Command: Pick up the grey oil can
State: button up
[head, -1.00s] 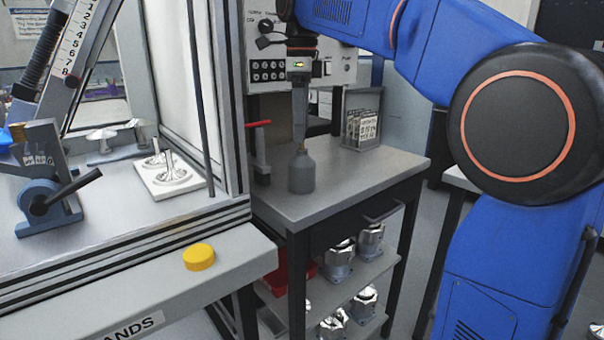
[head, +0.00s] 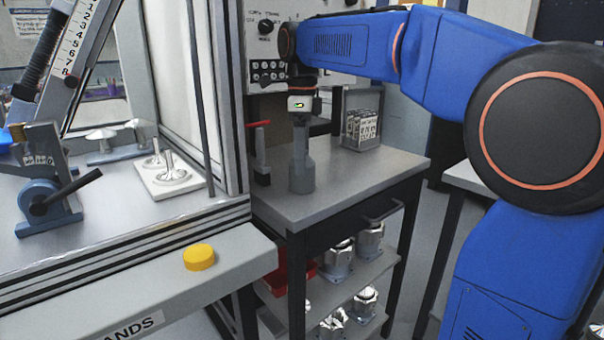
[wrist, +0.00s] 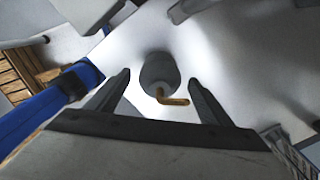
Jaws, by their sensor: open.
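The grey oil can (head: 302,178) stands upright on the grey-topped workbench (head: 360,184). In the wrist view the oil can (wrist: 158,72) is seen from above, with a bent brass-coloured spout. My gripper (head: 301,150) points straight down over the can, and its fingers hide the can's top in the head view. In the wrist view my gripper (wrist: 158,82) is open, with one finger on each side of the can and visible gaps between. The can is not held.
A red-handled tool (head: 260,152) stands close left of the can. A rack of cards (head: 361,125) stands behind right. The machine's frame post (head: 230,100) borders the bench on the left. The bench top right of the can is clear. Metal housings (head: 338,258) sit on the shelf below.

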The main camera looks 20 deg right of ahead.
jog(key=c, duration=1.3)
